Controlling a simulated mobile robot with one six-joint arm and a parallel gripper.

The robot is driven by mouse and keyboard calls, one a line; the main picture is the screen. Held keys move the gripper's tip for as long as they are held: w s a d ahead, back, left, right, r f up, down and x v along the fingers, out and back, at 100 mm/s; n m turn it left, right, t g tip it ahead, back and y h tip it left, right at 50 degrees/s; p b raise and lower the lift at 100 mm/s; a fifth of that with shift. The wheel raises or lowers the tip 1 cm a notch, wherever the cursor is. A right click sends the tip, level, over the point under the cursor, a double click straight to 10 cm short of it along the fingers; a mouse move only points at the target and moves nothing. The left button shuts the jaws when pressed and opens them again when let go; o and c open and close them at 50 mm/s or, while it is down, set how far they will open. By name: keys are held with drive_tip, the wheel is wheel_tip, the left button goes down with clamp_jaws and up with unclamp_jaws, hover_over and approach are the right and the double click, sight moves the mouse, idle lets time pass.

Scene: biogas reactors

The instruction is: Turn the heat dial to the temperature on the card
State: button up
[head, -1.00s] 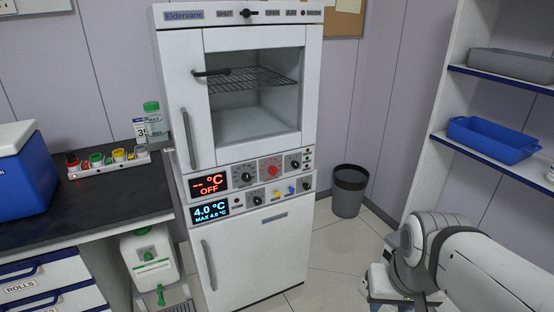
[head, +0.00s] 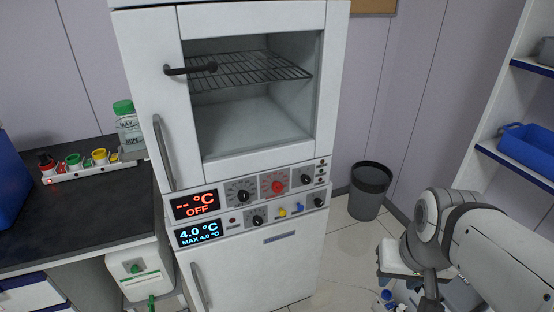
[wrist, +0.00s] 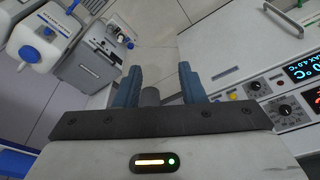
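The white oven cabinet (head: 152,105) fills the middle of the head view. Its upper panel has a red display (head: 195,204) reading "-- °C OFF", with a black dial (head: 243,196), a red dial (head: 278,187) and another black dial (head: 306,180). The lower display (head: 198,233) reads 4.0 °C, with a black dial (head: 258,221) beside it. Which dial is the heat dial I cannot tell. No card is clearly readable now.
A grey bin (head: 370,190) stands right of the oven. Blue-edged shelves (head: 515,165) are at far right. Floor shows between.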

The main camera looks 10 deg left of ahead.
drive_tip(key=shift+o, duration=1.9)
drive_tip(key=w+a+f+n+t+b, duration=0.2)
drive_tip(key=w+a+f+t, duration=0.1)
drive_tip(key=w, duration=0.6)
drive_tip(key=shift+w+a+f+y+b, duration=0.35)
drive_tip(key=shift+a+f, duration=0.35)
drive_tip(key=shift+a, duration=0.45)
drive_tip(key=n+t+y+b, duration=0.7)
drive_tip(key=t+y, duration=0.2)
drive_tip(key=y, duration=0.1)
approach(245, 198)
drive_tip(key=a, duration=0.1)
drive_tip(key=x, duration=0.4)
drive_tip(key=p+x, duration=0.1)
drive_tip(key=x, duration=0.3)
drive_tip(key=shift+w+d+r, duration=0.1)
drive_tip(key=shift+w+d, duration=0.1)
drive_tip(key=shift+d, duration=0.05)
drive_tip(key=shift+c, duration=0.3)
drive_tip(key=c, duration=0.9)
